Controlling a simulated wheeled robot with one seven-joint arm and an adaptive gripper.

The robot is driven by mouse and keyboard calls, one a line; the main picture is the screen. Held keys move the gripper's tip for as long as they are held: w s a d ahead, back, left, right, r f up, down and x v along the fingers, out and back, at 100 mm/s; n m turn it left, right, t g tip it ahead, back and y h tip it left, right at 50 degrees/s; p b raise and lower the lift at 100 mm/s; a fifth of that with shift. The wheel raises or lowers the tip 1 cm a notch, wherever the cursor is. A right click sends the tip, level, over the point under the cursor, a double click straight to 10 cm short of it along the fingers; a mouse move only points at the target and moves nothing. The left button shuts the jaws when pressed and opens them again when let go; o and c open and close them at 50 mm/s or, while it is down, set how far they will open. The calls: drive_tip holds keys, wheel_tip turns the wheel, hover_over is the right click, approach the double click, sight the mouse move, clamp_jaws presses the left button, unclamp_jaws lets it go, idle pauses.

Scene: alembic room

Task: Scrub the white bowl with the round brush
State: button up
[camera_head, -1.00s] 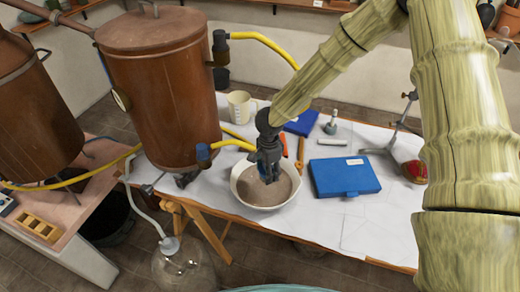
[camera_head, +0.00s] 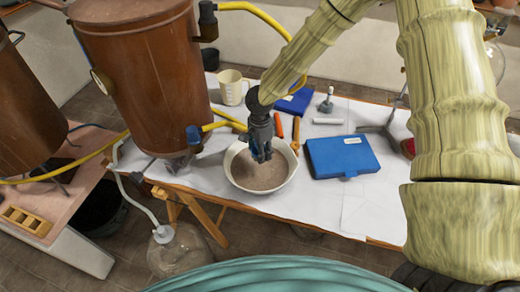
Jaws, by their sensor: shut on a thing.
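The white bowl (camera_head: 290,180) stands upright near the front edge of the white-covered table; its inside is coated grey-brown. My gripper (camera_head: 262,155) points down into the bowl, over the back half of its inside. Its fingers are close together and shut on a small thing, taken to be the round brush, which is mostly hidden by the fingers. I cannot tell whether the brush touches the bowl's inner surface.
A blue case (camera_head: 340,157) lies right of the bowl. Orange-handled tools (camera_head: 295,135), a beaker (camera_head: 231,87) and a small stand-like object (camera_head: 326,104) are behind. A copper still (camera_head: 140,85) with yellow hoses rises at left. A glass flask (camera_head: 180,248) stands below the table.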

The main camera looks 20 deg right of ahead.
sight(260, 172)
drive_tip(key=shift+s+f, duration=0.1)
drive_tip(key=shift+f, duration=0.25)
drive_tip(key=shift+f+b, duration=0.6)
drive_tip(key=shift+b, duration=0.15)
drive_tip(key=shift+f+b, duration=0.95)
drive_tip(key=shift+f, duration=2.6)
drive_tip(key=shift+f, duration=0.55)
